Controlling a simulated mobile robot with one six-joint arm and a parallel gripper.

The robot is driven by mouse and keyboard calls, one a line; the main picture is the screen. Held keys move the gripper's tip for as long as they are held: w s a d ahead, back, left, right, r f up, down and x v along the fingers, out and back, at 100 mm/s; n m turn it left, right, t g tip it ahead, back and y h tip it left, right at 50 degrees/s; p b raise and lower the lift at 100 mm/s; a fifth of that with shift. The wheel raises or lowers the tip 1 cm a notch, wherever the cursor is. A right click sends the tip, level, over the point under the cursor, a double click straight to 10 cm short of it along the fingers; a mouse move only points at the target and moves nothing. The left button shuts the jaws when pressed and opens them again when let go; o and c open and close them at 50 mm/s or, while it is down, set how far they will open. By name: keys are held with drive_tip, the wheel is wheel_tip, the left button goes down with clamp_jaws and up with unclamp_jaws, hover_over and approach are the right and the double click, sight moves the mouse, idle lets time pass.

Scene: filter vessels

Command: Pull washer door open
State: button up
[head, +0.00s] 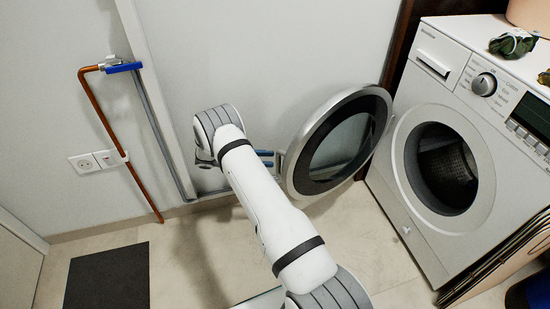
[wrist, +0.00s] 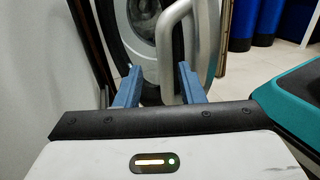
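The washer door (head: 308,125), a round grey ring with dark glass, stands swung wide open to the left of the washer (head: 400,190). The round drum opening (head: 447,165) is uncovered. My gripper (head: 268,158) is at the door's left edge, by its handle (head: 281,165). In the wrist view the silver handle (wrist: 166,60) shows between the blue fingers of my gripper (wrist: 159,82). The fingers are apart, with a gap between the left finger and the handle. The handle is close to the right finger; I cannot tell whether they touch.
A wall with a copper pipe (head: 112,125), a blue valve (head: 123,67) and a socket (head: 84,163) is at the left. A dark mat (head: 108,278) lies on the floor. Flat boards (head: 500,260) lean by the washer's right side. Blue vessels (wrist: 242,22) stand beyond in the wrist view.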

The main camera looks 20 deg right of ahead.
drive_tip(key=shift+v, duration=1.8)
drive_tip(key=shift+c, duration=0.3)
